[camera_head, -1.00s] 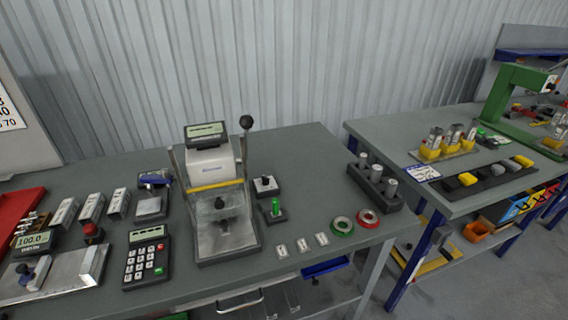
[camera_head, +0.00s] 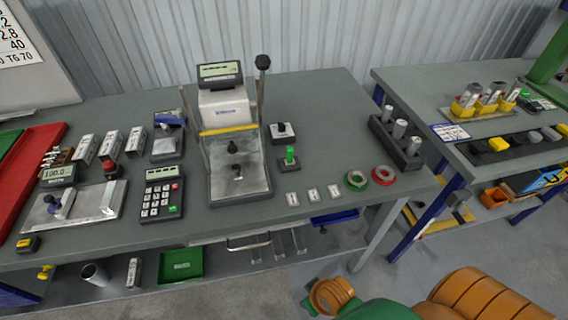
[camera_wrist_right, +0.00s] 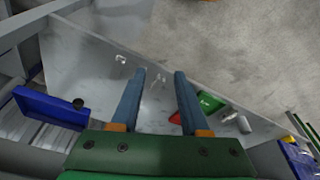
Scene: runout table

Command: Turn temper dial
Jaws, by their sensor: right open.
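No part is clearly labelled as the temper dial. A small unit with a black knob (camera_head: 282,130) stands on the table, right of the press-like tester (camera_head: 238,160) with its display (camera_head: 219,71). A green upright knob on a dark base (camera_head: 290,157) stands just in front of it. My right gripper (camera_wrist_right: 160,74) is open and empty in the wrist view, with nothing between its blue fingers. It points down past a pale shelf and floor, away from the dials. My left gripper is in no view.
A keypad unit (camera_head: 161,193), a scale-like device (camera_head: 74,204) and metal blocks stand left of the tester. Green and red rings (camera_head: 383,175) and a rack of cylinders (camera_head: 397,138) stand to the right. A gap separates the second table (camera_head: 470,177).

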